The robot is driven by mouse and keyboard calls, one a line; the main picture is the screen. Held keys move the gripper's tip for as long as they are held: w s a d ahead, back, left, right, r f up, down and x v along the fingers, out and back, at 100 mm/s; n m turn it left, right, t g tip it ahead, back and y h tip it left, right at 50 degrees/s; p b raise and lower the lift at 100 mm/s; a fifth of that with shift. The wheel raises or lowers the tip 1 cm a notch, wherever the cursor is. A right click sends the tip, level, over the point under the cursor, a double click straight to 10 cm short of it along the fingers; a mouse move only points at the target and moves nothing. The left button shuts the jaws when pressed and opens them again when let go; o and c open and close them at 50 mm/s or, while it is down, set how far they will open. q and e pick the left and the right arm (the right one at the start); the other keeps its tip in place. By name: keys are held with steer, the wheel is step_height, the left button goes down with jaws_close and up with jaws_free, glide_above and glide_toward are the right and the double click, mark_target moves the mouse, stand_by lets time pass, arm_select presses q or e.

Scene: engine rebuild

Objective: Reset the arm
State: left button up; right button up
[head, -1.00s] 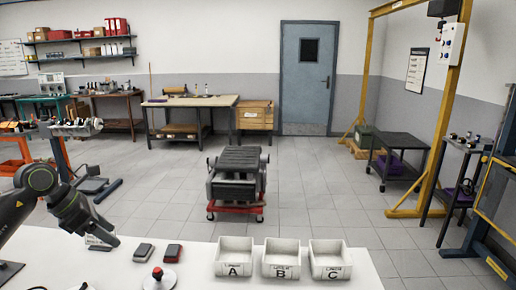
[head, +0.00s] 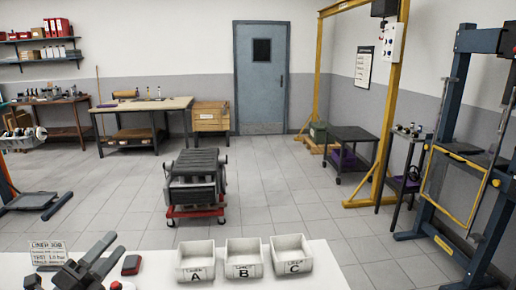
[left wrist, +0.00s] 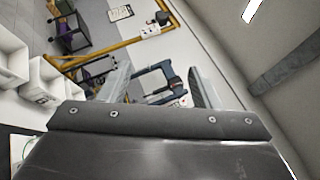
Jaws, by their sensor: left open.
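My left gripper (head: 108,253) is low at the left of the head view, over the white table (head: 325,272). Its two grey fingers point up and to the right. In the left wrist view the fingers of the left gripper (left wrist: 158,88) stand wide apart with nothing between them. The wrist view is tilted and looks out across the room. My right gripper is not in view.
White bins A (head: 195,262), B (head: 244,260) and C (head: 290,256) stand on the table. A printed card (head: 47,252) stands left. An engine block (head: 196,180) sits on a red dolly beyond, with open floor around.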

arm_select(q)
steer(key=s+a+f+n+g+y, duration=0.3)
steer(key=s+a+f+n+y, duration=0.15)
steer(key=f+n+y, duration=0.5)
steer(key=s+a+f+n+g+y, duration=0.25)
steer(key=s+f+n+y, duration=0.35)
steer(key=n, duration=0.6)
steer(key=s+d+f+n+g+h, duration=0.2)
steer(key=s+d+f+n+g, duration=0.25)
steer(key=s, duration=0.55)
steer(key=s+d+f+n+g+h, duration=0.2)
steer(key=s+d+f+g, duration=0.1)
steer(key=s+f+g, duration=0.5)
steer(key=s+d+b+x, duration=0.1)
steer(key=b+x, duration=0.1)
steer(key=x, duration=0.7)
steer(key=s+d+f+b+x, duration=0.1)
steer(key=s+b+x, duration=0.1)
steer(key=x, duration=0.8)
steer(key=s+d+b+x, duration=0.1)
steer(key=b+x, duration=0.1)
steer(key=x, duration=0.7)
steer(key=s+d+f+b, duration=0.1)
steer(key=s+f+b, duration=0.1)
steer(key=s+f, duration=0.6)
steer(key=s+f+b, duration=0.3)
steer(key=s+f, duration=0.5)
steer(key=f, duration=0.7)
steer(key=shift+d+h, duration=0.35)
steer(key=shift+h, duration=0.1)
